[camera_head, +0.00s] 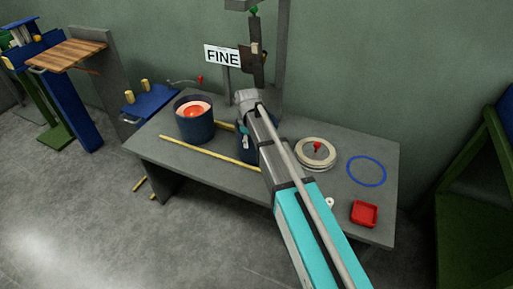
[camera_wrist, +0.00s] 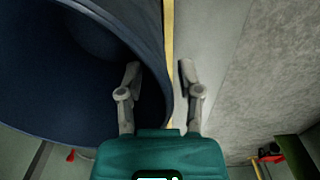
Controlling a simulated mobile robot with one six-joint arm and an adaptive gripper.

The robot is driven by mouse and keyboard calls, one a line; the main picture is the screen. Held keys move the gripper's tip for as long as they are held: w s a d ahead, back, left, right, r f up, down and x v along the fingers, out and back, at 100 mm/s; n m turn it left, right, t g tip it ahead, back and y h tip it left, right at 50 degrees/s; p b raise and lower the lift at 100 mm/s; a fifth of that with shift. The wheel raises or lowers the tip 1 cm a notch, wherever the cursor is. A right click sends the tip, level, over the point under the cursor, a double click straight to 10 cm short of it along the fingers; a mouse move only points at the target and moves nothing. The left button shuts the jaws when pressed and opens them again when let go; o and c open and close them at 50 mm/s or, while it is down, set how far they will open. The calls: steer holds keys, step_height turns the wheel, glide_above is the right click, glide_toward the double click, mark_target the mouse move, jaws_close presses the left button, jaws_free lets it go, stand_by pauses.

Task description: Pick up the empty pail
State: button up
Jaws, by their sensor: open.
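In the wrist view a dark blue pail (camera_wrist: 50,75) fills the left side, its visible inside bare. My gripper (camera_wrist: 160,68) is open. Its left finger shows over the pail's inside and its right finger beyond the outer wall, with the rim between them. I cannot tell whether either finger touches the wall. In the head view this pail (camera_head: 241,150) stands on the grey table (camera_head: 290,186), mostly hidden behind my arm. A second dark blue pail (camera_head: 194,133) with glowing orange-red contents stands to its left.
A yellow strip (camera_head: 190,150) runs along the table's front. A pale round lid (camera_head: 315,160) with a red knob, a blue ring (camera_head: 381,181) and a red tray (camera_head: 364,214) lie to the right. A "FINE" sign (camera_head: 222,55) and a grey post (camera_head: 282,50) stand behind.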

steer(key=shift+f+b, duration=0.35)
steer(key=shift+f, duration=0.25)
jaws_close()
stand_by(0.4)
